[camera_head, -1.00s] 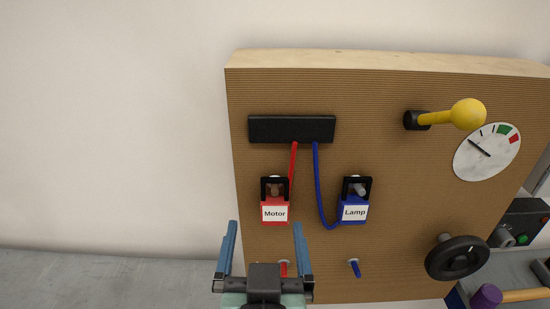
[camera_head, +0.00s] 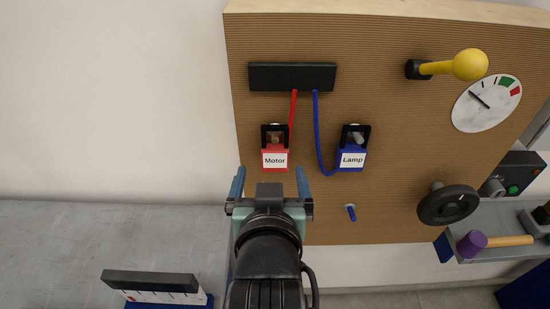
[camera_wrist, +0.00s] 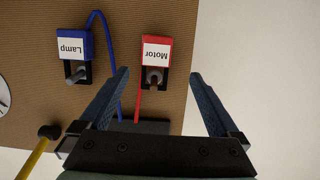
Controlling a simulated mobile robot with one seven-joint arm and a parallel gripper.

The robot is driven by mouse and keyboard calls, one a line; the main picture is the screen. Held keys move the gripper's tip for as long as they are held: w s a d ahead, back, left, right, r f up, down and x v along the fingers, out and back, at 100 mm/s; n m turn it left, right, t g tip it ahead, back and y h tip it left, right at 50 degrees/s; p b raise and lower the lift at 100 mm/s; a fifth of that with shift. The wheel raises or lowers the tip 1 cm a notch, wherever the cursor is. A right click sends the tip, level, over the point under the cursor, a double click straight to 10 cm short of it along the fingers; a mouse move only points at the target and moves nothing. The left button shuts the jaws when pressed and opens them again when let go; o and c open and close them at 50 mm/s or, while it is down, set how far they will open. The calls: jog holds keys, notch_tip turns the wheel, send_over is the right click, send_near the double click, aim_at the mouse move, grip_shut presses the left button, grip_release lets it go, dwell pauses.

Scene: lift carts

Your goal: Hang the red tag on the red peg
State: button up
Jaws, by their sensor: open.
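The red tag (camera_head: 274,159), labelled Motor, hangs by its black loop on a toggle of the board and has a red cord. It also shows upside down in the wrist view (camera_wrist: 152,52). My gripper (camera_head: 270,171) is open and empty, its blue fingers pointing at the board. In the head view the fingertips lie level with the tag's lower edge, one on each side; in the wrist view (camera_wrist: 158,76) the tag appears between them, apart from both. The red peg is not visible now; my gripper and arm cover that part of the board.
A blue tag (camera_head: 352,160), labelled Lamp, hangs at the right on another toggle, above a blue peg (camera_head: 350,212). A yellow-knobbed lever (camera_head: 468,66), a dial (camera_head: 487,103) and a black handwheel (camera_head: 447,205) occupy the board's right side. The wall at left is clear.

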aim_at(275, 156)
jog(key=x, duration=0.2)
jog(key=shift+w, duration=0.3)
jog(key=p+x, duration=0.1)
jog(key=x, duration=0.1)
jog(key=p+x, duration=0.1)
jog(key=x, duration=0.1)
jog(key=shift+w+d+r+p, duration=0.1)
jog(key=shift+d+p, duration=0.25)
jog(key=shift+w+f, duration=0.3)
jog(key=shift+w, duration=0.25)
jog(key=c, duration=1.5)
